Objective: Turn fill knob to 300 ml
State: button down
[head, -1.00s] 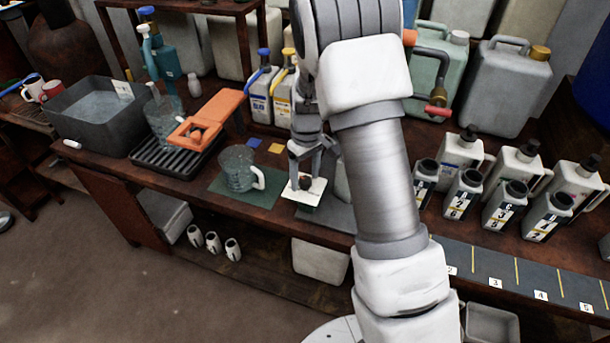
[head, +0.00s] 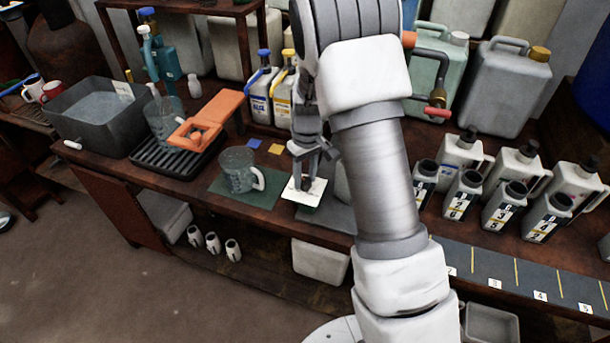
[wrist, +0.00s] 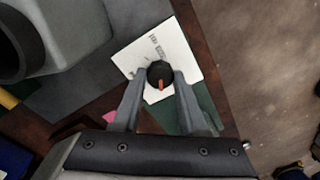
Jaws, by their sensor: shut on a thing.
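The fill knob (wrist: 160,74) is a round black knob with an orange pointer mark, on a white plate (wrist: 190,62) with small print that I cannot read. My gripper (wrist: 159,82) has its two grey fingers on either side of the knob and is shut on it. In the wrist view the orange mark points toward the gripper's palm. In the head view my gripper (head: 306,180) reaches down to the white plate (head: 304,198) near the bench's front edge, and the knob is mostly hidden by the fingers.
A clear jug (head: 238,172) stands on a green mat left of the plate. Left of it are a black drip rack (head: 150,160) and an orange holder (head: 215,112). Numbered bottles (head: 500,205) stand on the right. Blue- and yellow-capped jugs (head: 260,100) stand behind.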

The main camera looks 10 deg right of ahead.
jog(key=m+p, duration=0.1)
jog(key=m, duration=0.6)
jog(key=shift+r, duration=0.1)
jog(key=m+p, duration=0.2)
jog(key=m, duration=0.4)
jog(key=shift+t+p, duration=0.3)
jog(key=shift+p, duration=0.05)
jog(key=m+p, duration=0.1)
jog(key=m, duration=0.3)
jog(key=shift+p, duration=0.3)
jog(key=m+p, duration=0.1)
jog(key=m, duration=0.2)
jog(key=shift+m+p, duration=0.3)
jog(key=shift+p, duration=0.1)
jog(key=m+p, duration=0.3)
jog(key=m, duration=0.2)
jog(key=shift+m+h, duration=0.3)
jog(key=shift+m, duration=0.1)
jog(key=shift+c, duration=2.2)
grip_release()
jog(key=shift+s, duration=0.1)
